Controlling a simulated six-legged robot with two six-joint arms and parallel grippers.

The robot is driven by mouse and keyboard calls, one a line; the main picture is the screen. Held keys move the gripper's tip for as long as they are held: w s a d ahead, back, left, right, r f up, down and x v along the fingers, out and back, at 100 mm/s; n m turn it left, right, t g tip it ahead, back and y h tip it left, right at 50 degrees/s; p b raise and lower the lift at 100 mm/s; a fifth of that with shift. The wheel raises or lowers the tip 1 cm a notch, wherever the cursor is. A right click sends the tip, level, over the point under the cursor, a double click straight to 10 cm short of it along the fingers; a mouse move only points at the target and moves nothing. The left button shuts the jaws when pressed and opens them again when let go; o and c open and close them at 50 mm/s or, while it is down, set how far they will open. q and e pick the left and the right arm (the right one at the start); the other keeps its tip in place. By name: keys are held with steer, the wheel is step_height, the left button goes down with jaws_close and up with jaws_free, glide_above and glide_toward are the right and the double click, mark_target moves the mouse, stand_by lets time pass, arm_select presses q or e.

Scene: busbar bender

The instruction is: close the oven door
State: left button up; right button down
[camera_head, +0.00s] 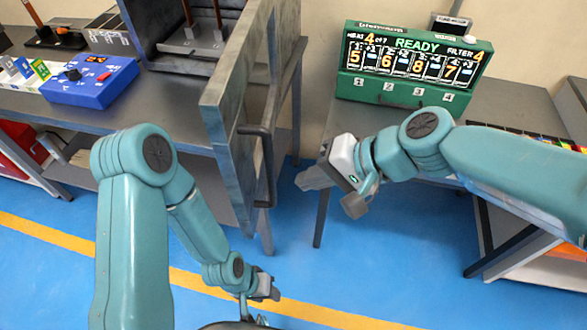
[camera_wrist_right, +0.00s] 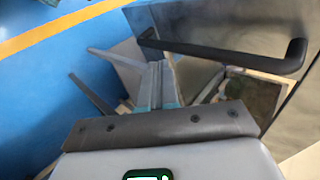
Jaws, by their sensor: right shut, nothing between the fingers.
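The grey metal oven door (camera_head: 222,110) stands open, swung out toward me from the oven (camera_head: 150,25) on the left bench. Its dark bar handle (camera_head: 268,165) is on the door's right face. The handle also shows across the upper right of the right wrist view (camera_wrist_right: 220,54). My right gripper (camera_head: 312,179) is shut and empty, a little to the right of the handle and apart from it in the head view. My left gripper (camera_head: 268,290) is low, below the door, over the floor; its small fingers do not show whether they are open or shut.
A blue control box (camera_head: 90,82) sits on the left bench. A green display box (camera_head: 412,68) reading READY stands on the right bench (camera_head: 500,100). Open blue floor with a yellow stripe (camera_head: 60,235) lies in front, and a gap separates the benches.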

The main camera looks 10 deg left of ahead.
steer(key=a, duration=0.3)
steer(key=shift+w+a+r+p, duration=0.15)
steer(key=shift+a+p, duration=0.1)
steer(key=shift+p, duration=0.1)
steer(key=shift+a, duration=0.15)
